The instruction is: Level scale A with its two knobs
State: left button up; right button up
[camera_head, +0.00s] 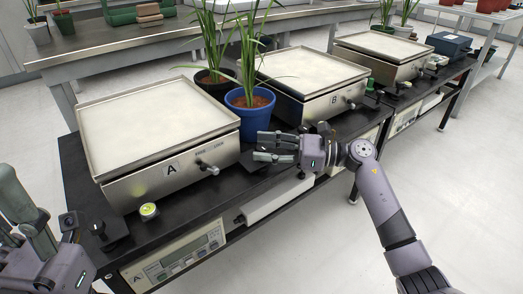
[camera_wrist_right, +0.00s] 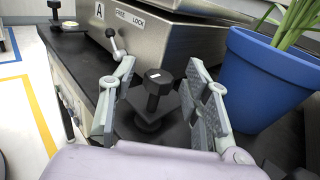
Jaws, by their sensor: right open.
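Scale A (camera_head: 160,115) is a steel box with a pale flat top, on the black bench at left. A bubble level (camera_head: 148,211) with a yellow-green face sits by its front left corner. One black knob (camera_head: 97,227) stands beside the level. The other black knob (camera_wrist_right: 153,95) shows upright between my right fingers in the wrist view. My right gripper (camera_head: 263,146) is open, its fingers (camera_wrist_right: 163,95) either side of this knob with gaps; in the head view it mostly hides the knob. My left gripper (camera_head: 70,250) is partly in view at bottom left; its jaws are unclear.
A blue pot (camera_head: 248,116) with a green plant stands close beside the right gripper. Scale A's lock lever (camera_head: 208,168) sticks out from its front. A display unit (camera_head: 180,260) is below the bench edge. Scale B (camera_head: 310,75) is farther right.

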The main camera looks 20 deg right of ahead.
jog(key=shift+w+a, duration=0.25)
jog(key=shift+a, duration=0.3)
jog(key=shift+c, duration=0.6)
grip_shut()
